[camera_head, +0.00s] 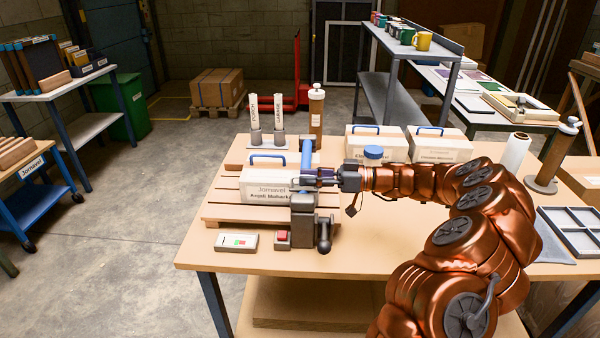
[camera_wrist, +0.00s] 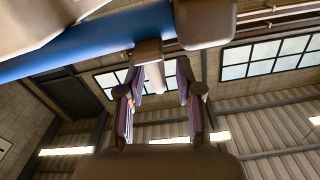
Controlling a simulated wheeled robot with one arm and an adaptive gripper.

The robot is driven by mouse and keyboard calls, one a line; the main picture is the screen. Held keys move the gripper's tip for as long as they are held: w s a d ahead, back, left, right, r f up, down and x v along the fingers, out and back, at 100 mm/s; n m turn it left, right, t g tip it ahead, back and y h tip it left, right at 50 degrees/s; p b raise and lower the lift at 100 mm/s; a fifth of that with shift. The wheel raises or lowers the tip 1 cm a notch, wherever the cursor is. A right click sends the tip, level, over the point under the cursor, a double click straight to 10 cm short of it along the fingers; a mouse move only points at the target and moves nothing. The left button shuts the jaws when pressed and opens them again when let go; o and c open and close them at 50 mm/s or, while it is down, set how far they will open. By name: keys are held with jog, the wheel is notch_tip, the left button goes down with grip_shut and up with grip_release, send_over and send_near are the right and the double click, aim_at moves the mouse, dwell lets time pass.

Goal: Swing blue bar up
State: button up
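The blue bar (camera_head: 306,153) shows in the head view as a short, steep blue piece just above my gripper (camera_head: 308,180), on the grey press (camera_head: 303,222). In the wrist view the blue bar (camera_wrist: 85,47) crosses the top, with a grey-brown block (camera_wrist: 207,24) at its right end. There my gripper (camera_wrist: 156,82) points toward the bar from below. Its two fingers stand apart, with a pale rod-like piece (camera_wrist: 154,77) showing between them under a small block. I see gaps beside that piece. Whether a finger touches the bar is unclear.
A white labelled case (camera_head: 263,190) with a blue handle stands on the slatted board left of the press. A red button (camera_head: 282,236) and a black ball-ended lever (camera_head: 324,240) sit by its base.

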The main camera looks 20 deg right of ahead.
jog(key=shift+x, duration=1.2)
jog(key=shift+c, duration=0.3)
grip_shut()
